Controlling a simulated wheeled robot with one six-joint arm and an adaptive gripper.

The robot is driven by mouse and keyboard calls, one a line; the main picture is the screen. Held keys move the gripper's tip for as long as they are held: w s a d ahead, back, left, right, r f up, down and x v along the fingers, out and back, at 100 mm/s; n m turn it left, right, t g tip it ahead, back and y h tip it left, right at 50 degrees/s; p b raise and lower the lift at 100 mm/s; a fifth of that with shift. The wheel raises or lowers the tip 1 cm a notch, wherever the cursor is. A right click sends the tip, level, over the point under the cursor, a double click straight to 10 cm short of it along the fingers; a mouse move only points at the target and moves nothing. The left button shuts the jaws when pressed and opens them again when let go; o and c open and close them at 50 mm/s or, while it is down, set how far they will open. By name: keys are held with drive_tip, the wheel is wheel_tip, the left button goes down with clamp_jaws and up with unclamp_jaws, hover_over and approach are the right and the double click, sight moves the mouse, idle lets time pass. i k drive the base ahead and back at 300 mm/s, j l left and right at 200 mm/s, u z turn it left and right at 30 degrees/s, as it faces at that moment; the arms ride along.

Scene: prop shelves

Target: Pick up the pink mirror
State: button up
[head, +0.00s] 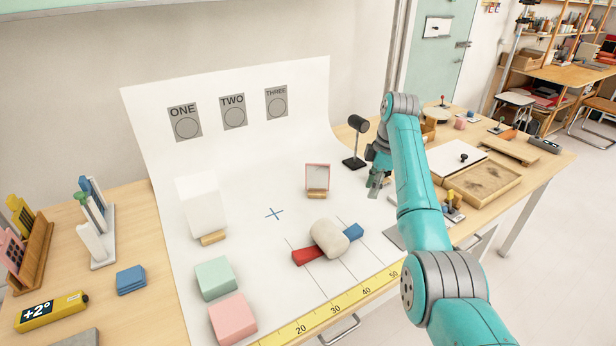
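The pink mirror (318,176) is a small upright panel with a thin pink frame and a pale face. It stands in a small wooden base (318,194) on the white sheet, right of centre in the head view. My gripper (374,189) is to the right of the mirror, pointing down and clearly apart from it. The gripper looks small and dark here, partly covered by my teal arm, and whether its fingers are open or shut cannot be made out.
A black lamp-like stand (356,142) rises behind, between mirror and gripper. In front lie a beige cylinder (329,238), a red block (307,256) and a blue block (353,232). A white panel (201,202) stands left. The sheet between that panel and the mirror is clear.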

sight(317, 176)
drive_tip(key=i+j, duration=0.7)
drive_tip(key=j, duration=0.5)
